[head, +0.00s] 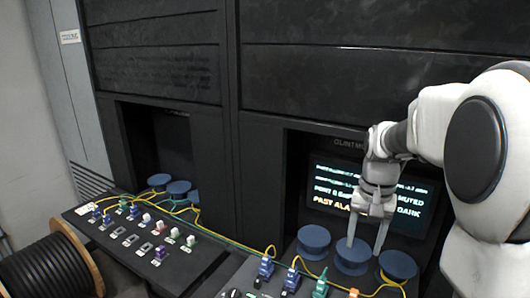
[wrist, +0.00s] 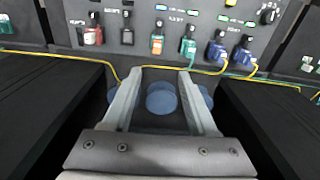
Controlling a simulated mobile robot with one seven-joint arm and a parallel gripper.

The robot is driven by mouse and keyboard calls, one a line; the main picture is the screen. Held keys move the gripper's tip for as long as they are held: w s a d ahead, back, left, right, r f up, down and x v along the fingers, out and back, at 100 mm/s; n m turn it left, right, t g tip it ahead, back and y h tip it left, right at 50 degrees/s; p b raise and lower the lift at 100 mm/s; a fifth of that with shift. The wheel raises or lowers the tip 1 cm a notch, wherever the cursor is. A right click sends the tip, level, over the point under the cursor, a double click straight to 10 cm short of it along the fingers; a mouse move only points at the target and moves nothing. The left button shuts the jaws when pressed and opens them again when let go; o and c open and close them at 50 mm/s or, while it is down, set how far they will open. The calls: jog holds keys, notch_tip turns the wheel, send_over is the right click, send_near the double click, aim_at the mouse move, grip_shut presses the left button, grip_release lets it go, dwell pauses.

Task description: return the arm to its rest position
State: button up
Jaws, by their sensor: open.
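My arm reaches in from the right in the head view, with my gripper (head: 367,238) pointing down in front of the dark cabinet recess. The gripper's two fingers are apart, and nothing shows between them but a blue round spool (head: 352,257) behind or below the fingertips. In the wrist view my gripper (wrist: 160,78) also shows its fingers spread, with the blue spool (wrist: 161,99) seen between them. I cannot tell whether a fingertip touches the spool.
More blue spools (head: 314,239) (head: 398,265) flank the middle one. A screen (head: 330,187) glows behind my gripper. A panel with coloured connectors (head: 150,236) and yellow cables lies left. A black cable reel (head: 50,270) stands lower left. Connectors also line the wrist view's top (wrist: 187,46).

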jog(key=s+a+r+n+t, duration=0.2)
jog(key=s+a, duration=0.3)
jog(key=s, duration=0.4)
jog(key=s+a+r+n+t, duration=0.3)
jog(key=s+a, duration=0.3)
jog(key=s, duration=0.2)
jog(key=shift+s+a+r+n, duration=0.15)
jog(key=shift+s+r+n, duration=0.15)
jog(key=shift+n, duration=0.4)
